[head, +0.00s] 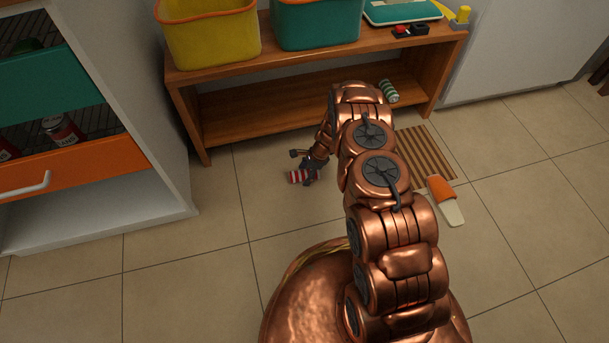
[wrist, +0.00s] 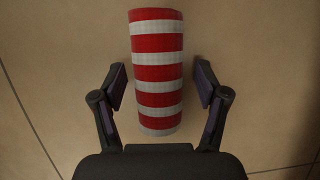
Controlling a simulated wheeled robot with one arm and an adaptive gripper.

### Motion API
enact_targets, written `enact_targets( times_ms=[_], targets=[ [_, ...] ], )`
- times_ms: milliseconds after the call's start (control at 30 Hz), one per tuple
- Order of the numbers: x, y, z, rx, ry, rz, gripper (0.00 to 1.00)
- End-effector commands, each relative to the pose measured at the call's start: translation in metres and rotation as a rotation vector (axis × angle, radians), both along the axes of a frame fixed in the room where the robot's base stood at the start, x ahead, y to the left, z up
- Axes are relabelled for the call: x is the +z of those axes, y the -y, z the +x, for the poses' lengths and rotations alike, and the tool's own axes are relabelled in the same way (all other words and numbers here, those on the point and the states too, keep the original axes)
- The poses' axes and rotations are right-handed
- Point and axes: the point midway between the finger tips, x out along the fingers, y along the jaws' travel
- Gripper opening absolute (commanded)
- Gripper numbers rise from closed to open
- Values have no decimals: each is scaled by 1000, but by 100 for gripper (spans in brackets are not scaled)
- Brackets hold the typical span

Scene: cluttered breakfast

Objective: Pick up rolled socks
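The rolled socks (head: 297,177), a red and white striped roll, lie on the tiled floor in front of the wooden bench. In the wrist view the roll (wrist: 157,72) points away from my gripper's palm, with its near end between the two fingers. My gripper (wrist: 161,78) is open, with one finger on each side of the roll and a visible gap on both sides. In the head view my gripper (head: 309,167) reaches down at the roll and partly hides it.
A second roll, green and white striped (head: 389,91), is on the bench's (head: 270,109) lower shelf. A striped mat (head: 426,152) and an orange and cream slipper (head: 445,200) lie right of my arm. An open drawer cabinet (head: 75,165) stands left. The floor left of the roll is clear.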

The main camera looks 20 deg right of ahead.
Motion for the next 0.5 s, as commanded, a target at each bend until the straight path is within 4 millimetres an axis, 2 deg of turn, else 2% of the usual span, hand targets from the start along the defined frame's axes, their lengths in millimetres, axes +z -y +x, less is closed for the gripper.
enact_targets(
  times_ms=[33, 400, 500],
  targets=[
    [0, 0, 0, 0, 0, 0, 65],
    [0, 0, 0, 0, 0, 0, 26],
    [0, 0, 0, 0, 0, 0, 19]
  ],
)
